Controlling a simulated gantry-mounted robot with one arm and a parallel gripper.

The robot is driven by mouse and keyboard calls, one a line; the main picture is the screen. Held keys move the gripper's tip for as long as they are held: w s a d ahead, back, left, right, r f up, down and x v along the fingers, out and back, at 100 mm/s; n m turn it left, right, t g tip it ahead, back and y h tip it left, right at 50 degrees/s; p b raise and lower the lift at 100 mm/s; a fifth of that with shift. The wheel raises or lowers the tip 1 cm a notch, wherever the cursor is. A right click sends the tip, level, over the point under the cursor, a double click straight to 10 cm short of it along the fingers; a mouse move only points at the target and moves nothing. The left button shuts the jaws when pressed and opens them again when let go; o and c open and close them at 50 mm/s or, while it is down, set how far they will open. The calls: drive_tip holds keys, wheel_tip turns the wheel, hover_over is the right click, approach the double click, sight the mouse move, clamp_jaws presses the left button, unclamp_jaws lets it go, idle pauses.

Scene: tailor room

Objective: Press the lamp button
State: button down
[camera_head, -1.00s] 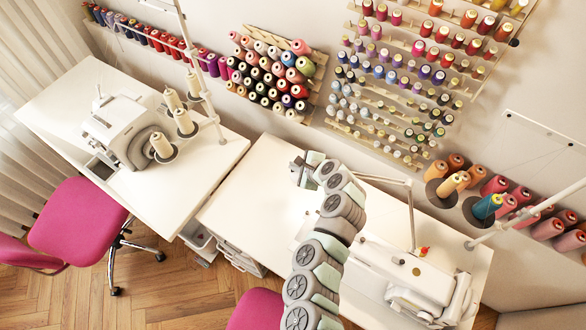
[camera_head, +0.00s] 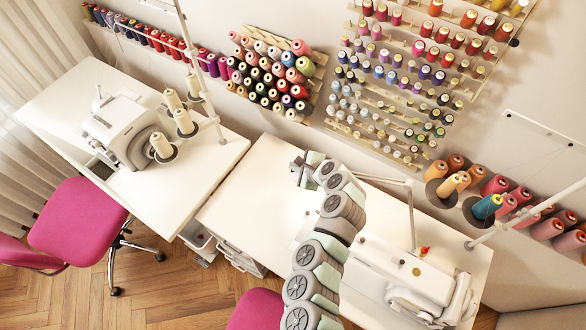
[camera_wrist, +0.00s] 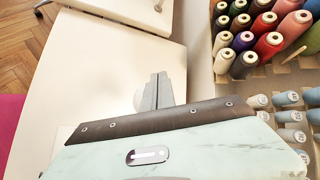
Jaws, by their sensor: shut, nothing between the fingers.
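A thin white jointed arm that looks like the lamp (camera_head: 386,181) rises over the right table in the head view. Its left end passes behind my arm, and no button can be made out. My gripper (camera_head: 296,164) is above the left part of that table, near the wall side. In the wrist view my gripper (camera_wrist: 158,78) is shut and empty, its fingers together.
The right table (camera_head: 250,195) has clear room on its left. A white sewing machine (camera_head: 415,270) stands on its right side. Another machine (camera_head: 125,130) stands on the left table. Thread racks (camera_head: 270,75) cover the wall close to my gripper. A pink chair (camera_head: 78,215) stands in front.

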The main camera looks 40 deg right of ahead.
drive_tip(key=shift+f, duration=0.1)
idle(0.4)
drive_tip(key=shift+f+b, duration=0.4)
drive_tip(key=shift+b, duration=0.15)
drive_tip(key=shift+r, duration=0.6)
drive_tip(key=shift+r+p, duration=1.65)
drive_tip(key=shift+r, duration=1.25)
